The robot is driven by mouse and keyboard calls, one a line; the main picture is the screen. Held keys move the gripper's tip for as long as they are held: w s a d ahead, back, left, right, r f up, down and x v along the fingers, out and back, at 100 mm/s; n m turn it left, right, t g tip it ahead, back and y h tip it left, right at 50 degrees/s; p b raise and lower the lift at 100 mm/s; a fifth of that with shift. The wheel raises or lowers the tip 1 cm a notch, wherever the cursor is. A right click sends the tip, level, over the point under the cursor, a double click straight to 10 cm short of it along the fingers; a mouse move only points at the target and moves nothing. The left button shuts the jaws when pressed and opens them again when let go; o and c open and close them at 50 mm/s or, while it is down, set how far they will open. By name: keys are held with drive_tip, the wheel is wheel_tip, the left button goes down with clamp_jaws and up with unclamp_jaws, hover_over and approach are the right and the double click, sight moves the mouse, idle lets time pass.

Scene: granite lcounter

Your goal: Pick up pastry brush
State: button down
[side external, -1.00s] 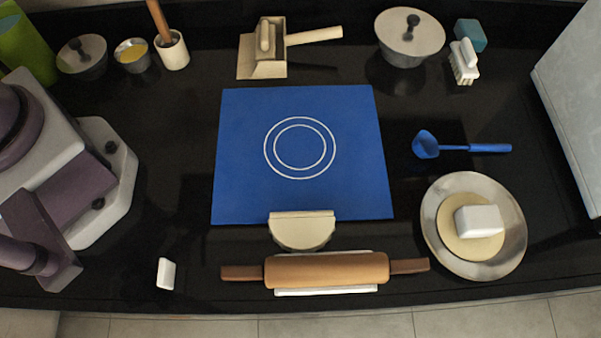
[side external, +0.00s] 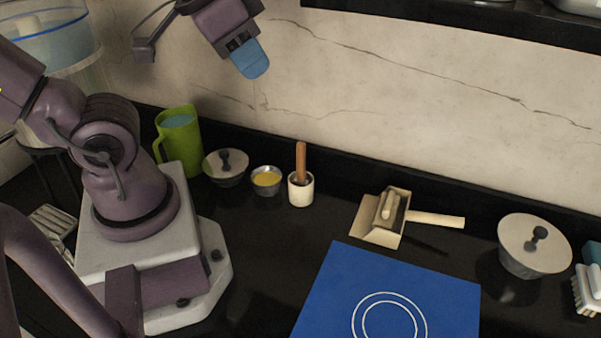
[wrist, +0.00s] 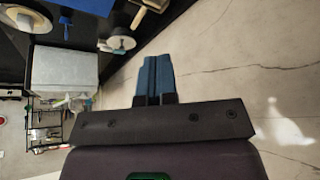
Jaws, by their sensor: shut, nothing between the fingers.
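A brown-handled tool (side external: 301,160) stands upright in a small white cup (side external: 300,192) at the back of the counter; its lower end is hidden, so I cannot tell whether it is the pastry brush. A white brush with pale bristles (side external: 586,290) sits at the right edge of the side view, partly cut off. My gripper (side external: 254,66) has blue fingers and is high above the counter, near the wall, up and left of the cup and apart from everything. Its fingers (wrist: 153,80) are shut and empty in the wrist view.
A green jug (side external: 178,140), a lidded pot (side external: 226,166) and a bowl of yellow liquid (side external: 266,181) stand left of the cup. A scoop (side external: 390,215), blue mat (side external: 385,280) and larger lidded pot (side external: 535,245) are rightward. A dark shelf (side external: 470,18) overhangs at upper right.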

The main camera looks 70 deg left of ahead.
drive_tip(key=c, duration=1)
unclamp_jaws()
drive_tip(key=shift+o, duration=0.2)
